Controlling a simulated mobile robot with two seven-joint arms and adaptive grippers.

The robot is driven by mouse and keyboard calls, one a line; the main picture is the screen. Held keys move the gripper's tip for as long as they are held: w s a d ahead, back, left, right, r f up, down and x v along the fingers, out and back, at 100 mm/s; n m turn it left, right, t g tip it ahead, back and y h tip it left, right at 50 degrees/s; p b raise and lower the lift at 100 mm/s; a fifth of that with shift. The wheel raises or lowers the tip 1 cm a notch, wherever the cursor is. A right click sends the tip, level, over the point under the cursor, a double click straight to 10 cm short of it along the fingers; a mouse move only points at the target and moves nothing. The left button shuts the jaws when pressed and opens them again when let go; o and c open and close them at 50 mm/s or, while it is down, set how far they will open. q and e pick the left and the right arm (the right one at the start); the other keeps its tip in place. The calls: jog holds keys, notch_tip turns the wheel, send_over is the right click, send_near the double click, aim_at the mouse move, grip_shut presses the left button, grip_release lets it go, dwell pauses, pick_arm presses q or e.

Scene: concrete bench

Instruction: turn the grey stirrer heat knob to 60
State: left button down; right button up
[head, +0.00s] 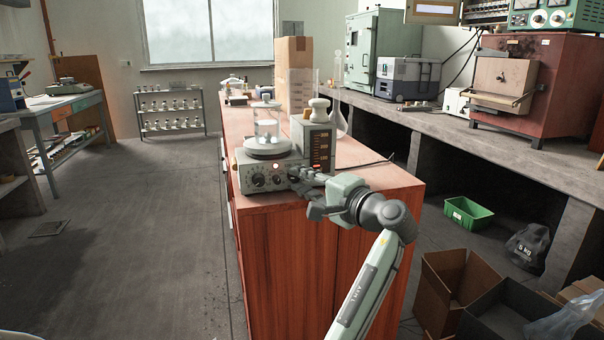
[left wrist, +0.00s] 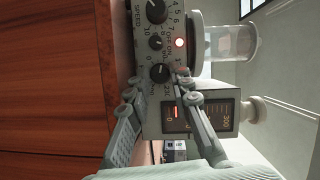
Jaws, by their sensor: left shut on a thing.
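In the left wrist view the large speed knob (left wrist: 155,10), a small knob (left wrist: 155,42) and the heat knob (left wrist: 160,73) show in a row. My left gripper (head: 301,177) is at the right of the stirrer's front. In the left wrist view its fingertips (left wrist: 158,82) are shut on the heat knob, one on each side, partly hiding its marks. A scale panel (left wrist: 200,116) shows a short red bar near 0.
A glass beaker (head: 266,128) stands on the stirrer's plate. A flask (head: 337,110), a larger glass vessel and a tall carton (head: 293,60) stand behind. The floor at left is clear.

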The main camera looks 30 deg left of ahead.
dwell(0.3)
pick_arm(q)
jog(key=c, duration=1.3)
grip_release()
jog(key=shift+c, duration=0.2)
jog(key=v, duration=1.2)
